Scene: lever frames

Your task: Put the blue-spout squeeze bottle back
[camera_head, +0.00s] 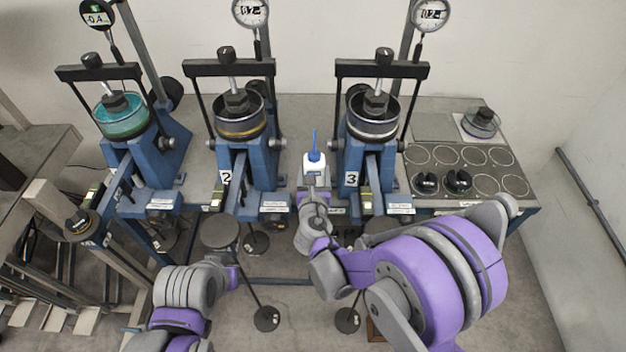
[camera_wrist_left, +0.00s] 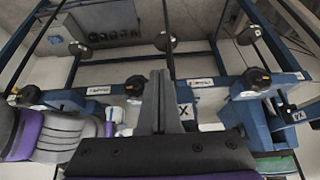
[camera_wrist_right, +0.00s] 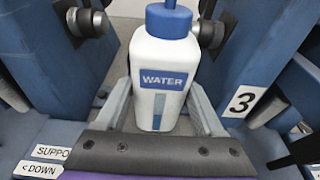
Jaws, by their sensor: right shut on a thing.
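The squeeze bottle (camera_head: 314,164) is white with a thin blue spout and stands upright between the frames marked 2 and 3 in the head view. In the right wrist view the bottle (camera_wrist_right: 158,60) shows a blue cap and a blue label reading WATER. My right gripper (camera_wrist_right: 158,108) is shut on its body, one finger on each side. I cannot tell whether its base touches the bench. My left gripper (camera_wrist_left: 160,85) has its fingers together and empty in the left wrist view, away from the bottle.
Blue lever frames with dishes and dials stand along the bench, frame 2 (camera_head: 250,165) left of the bottle and frame 3 (camera_head: 372,165) right of it. A grey tray (camera_head: 465,168) with round recesses holds two black-knobbed pieces at right. Hanging rods and weights occupy the space below.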

